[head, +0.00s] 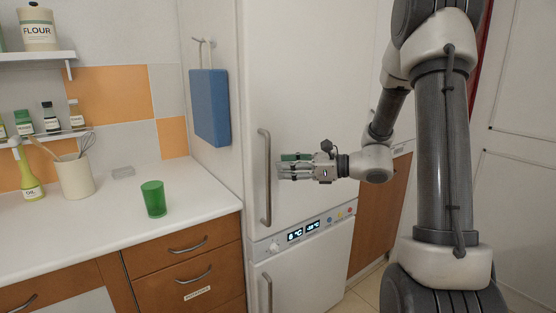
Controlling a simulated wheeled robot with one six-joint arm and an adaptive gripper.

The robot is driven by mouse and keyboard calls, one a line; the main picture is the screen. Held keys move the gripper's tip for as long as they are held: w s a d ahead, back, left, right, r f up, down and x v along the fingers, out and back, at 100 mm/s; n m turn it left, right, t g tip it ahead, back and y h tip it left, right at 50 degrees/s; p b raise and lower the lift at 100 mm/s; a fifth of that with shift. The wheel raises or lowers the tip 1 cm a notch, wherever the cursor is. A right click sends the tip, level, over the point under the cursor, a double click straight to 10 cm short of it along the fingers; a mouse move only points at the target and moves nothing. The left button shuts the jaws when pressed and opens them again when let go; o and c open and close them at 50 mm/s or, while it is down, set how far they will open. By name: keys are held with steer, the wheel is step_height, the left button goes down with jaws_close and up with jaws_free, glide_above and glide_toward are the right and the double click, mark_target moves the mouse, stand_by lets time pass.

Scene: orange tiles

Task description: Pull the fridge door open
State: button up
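The white fridge door (305,95) fills the middle of the head view and looks shut. Its grey vertical handle (265,178) runs along the door's left side. My gripper (281,171) is level with the handle's middle and just to its right, with its fingers pointing left. The fingertips look close to the handle, but I cannot tell whether they touch it. The finger gap is too small to judge. A display panel (302,232) lies below the door, and a lower door (300,280) with its own handle is beneath it.
A white counter (100,222) with a green cup (153,199) and a utensil pot (75,177) stands left of the fridge. A blue board (210,107) hangs on the fridge's left side. Brown drawers (185,255) sit under the counter. Tiled floor shows at the lower right.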

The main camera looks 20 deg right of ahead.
mark_target(269, 157)
steer(key=shift+m+t+y, duration=0.3)
steer(key=shift+m+t, duration=0.5)
steer(key=w+a, duration=0.2)
steer(key=w, duration=0.1)
steer(key=w+a+r, duration=0.1)
steer(key=w, duration=0.1)
steer(key=shift+w+a+r, duration=0.1)
steer(key=shift+w+a, duration=0.15)
steer(key=shift+a, duration=0.05)
jaws_close()
